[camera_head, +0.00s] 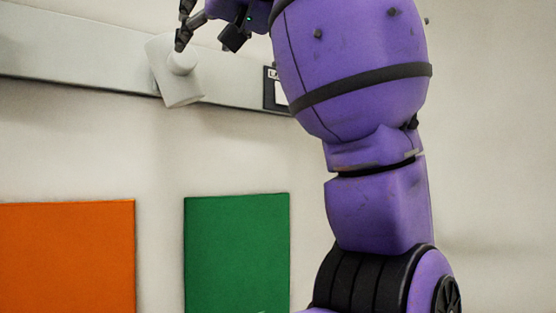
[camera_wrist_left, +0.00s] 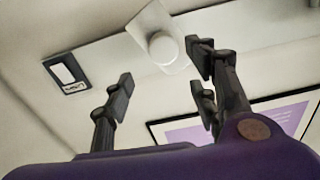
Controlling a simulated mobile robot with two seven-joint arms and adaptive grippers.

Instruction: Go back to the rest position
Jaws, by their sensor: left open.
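My left gripper (camera_head: 184,24) is at the top left of the head view, in front of a white round knob (camera_head: 182,62) on a pale tilted plate. In the left wrist view the fingers of my left gripper (camera_wrist_left: 160,80) stand wide apart with nothing between them. The knob (camera_wrist_left: 163,47) shows beyond the fingertips, near the top middle. I cannot tell from the head view whether a fingertip touches the knob. My right gripper is in neither view.
A grey rail (camera_head: 80,62) runs along the wall behind the knob, with a small black-framed label (camera_head: 272,90) on it. An orange panel (camera_head: 66,255) and a green panel (camera_head: 237,252) are lower down. A purple-and-white framed panel (camera_wrist_left: 215,130) shows in the wrist view.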

